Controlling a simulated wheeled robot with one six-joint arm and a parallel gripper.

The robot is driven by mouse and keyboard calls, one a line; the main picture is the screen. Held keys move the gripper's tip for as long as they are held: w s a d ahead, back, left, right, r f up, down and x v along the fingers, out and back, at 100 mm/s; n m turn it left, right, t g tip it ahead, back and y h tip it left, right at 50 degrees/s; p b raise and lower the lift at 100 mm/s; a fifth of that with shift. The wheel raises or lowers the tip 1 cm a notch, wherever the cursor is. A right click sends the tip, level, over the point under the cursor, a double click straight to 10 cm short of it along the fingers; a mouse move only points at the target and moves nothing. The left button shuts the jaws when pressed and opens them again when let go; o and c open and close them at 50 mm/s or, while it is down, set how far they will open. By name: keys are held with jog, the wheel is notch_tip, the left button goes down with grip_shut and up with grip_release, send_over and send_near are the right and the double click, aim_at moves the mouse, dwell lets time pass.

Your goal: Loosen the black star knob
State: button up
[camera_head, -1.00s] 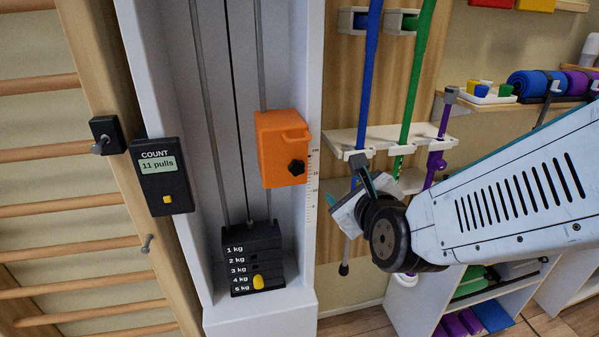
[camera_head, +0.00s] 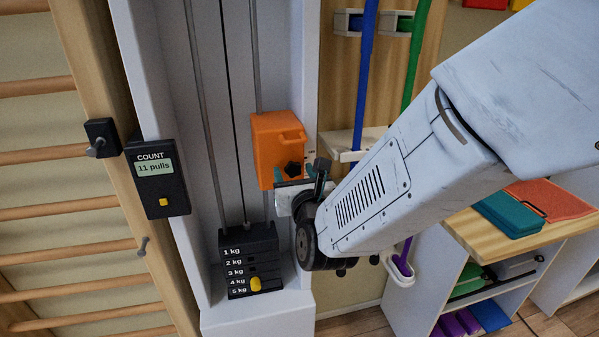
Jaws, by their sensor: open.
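The black star knob (camera_head: 293,169) sits on the lower right of the front of the orange block (camera_head: 272,138), which rides on a rod of the white weight column. My gripper (camera_head: 298,180) is just below and beside the knob, by the block's lower right edge. A dark finger of it rises to the right of the knob, and teal shows close to the knob. The jaws are open. I cannot tell from this view whether a finger touches the knob. My wrist hides part of the column's right edge and its scale.
A stack of black weight plates (camera_head: 250,262) with a yellow pin (camera_head: 256,284) stands below the block. A black counter (camera_head: 157,178) reading 11 pulls hangs at the left. Wooden wall bars (camera_head: 45,206) fill the left side. Shelves (camera_head: 480,290) stand behind my arm.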

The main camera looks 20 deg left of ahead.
jog(key=shift+w, duration=0.1)
jog(key=c, duration=1)
jog(key=shift+o, duration=0.2)
jog(key=shift+n, duration=0.4)
